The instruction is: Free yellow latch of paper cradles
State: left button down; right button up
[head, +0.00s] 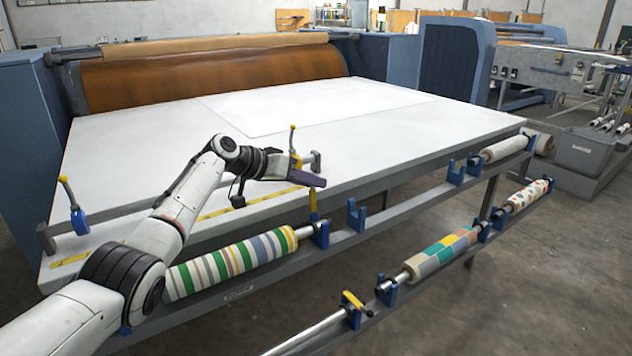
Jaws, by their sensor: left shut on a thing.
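My left gripper (316,181) is over the front edge of the white table, its dark purple fingers pointing right. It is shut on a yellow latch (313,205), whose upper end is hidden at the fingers. The latch stands upright on the blue cradle (321,236) at the right end of the striped roll (232,264). A second yellow latch (353,300) lies low across a blue cradle (353,318) on the lower rail, where a bare metal bar rests. My right gripper is out of view.
A yellow-topped lever (292,140) stands right behind the gripper; another lever (67,190) is at the table's left. An empty blue cradle (356,216) and a checkered roll (441,254) are to the right. The white table (400,140) is mostly clear.

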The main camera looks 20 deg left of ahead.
pick_arm(q)
jog(key=shift+w+r, duration=0.1)
jog(key=shift+r, duration=0.15)
jog(key=c, duration=1.9)
grip_release()
jog(key=shift+c, duration=0.2)
jog(key=shift+o, duration=0.6)
jog(key=shift+f, duration=0.1)
jog(key=v, duration=1)
jog(key=shift+b, duration=0.3)
jog(key=shift+o, duration=0.4)
jog(key=shift+a, duration=0.1)
